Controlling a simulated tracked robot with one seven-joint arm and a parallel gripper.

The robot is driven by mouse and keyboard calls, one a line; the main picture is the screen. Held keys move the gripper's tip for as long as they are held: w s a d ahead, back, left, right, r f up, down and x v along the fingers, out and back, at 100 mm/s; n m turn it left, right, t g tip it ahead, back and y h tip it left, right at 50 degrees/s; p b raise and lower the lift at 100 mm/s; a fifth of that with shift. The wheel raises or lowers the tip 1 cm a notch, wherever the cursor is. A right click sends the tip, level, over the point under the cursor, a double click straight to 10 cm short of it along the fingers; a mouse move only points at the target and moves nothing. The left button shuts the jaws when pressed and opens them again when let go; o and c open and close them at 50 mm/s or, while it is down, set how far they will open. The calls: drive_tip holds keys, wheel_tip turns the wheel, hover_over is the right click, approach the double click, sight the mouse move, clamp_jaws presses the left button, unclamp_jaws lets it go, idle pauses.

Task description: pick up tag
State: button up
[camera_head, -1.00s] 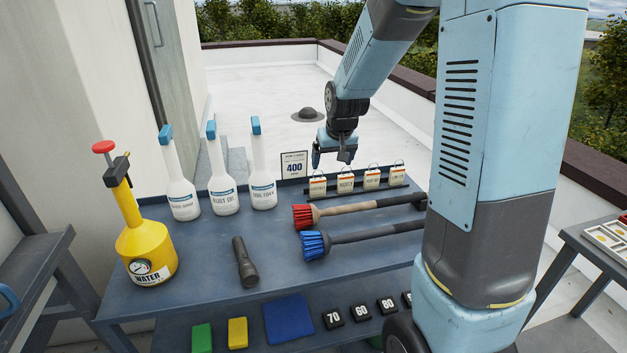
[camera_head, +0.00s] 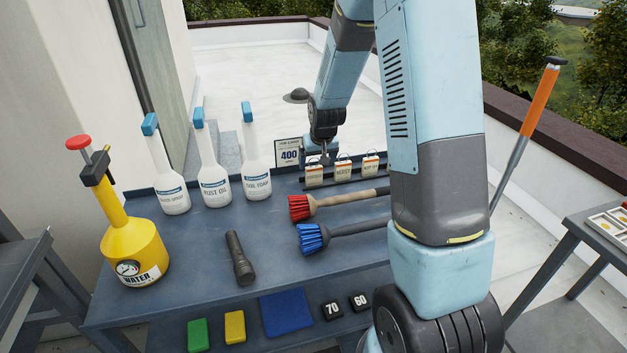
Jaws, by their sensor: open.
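A row of small cream tags with wire loops stands in a dark rack on the bench's back edge. I see the left tag (camera_head: 314,174), the middle tag (camera_head: 343,170) and the right tag (camera_head: 370,166); their print is too small to read surely. My arm covers the rack's right end. My gripper (camera_head: 317,155) points down just above and behind the left tag, with its jaws open. Nothing shows between the fingers, and I cannot tell whether they touch a loop.
A sign reading 400 (camera_head: 289,152) stands left of the tags. A red brush (camera_head: 301,208) and a blue brush (camera_head: 312,238) lie in front. White spray bottles (camera_head: 213,180), a flashlight (camera_head: 239,259) and a yellow water sprayer (camera_head: 134,252) stand or lie further left.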

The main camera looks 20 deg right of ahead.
sight(314, 168)
drive_tip(key=shift+a+x, duration=0.2)
drive_tip(key=shift+x, duration=2.95)
drive_tip(key=shift+s, duration=0.2)
drive_tip(key=c, duration=1.1)
drive_tip(key=shift+o, duration=0.2)
drive_tip(key=shift+r, duration=0.1)
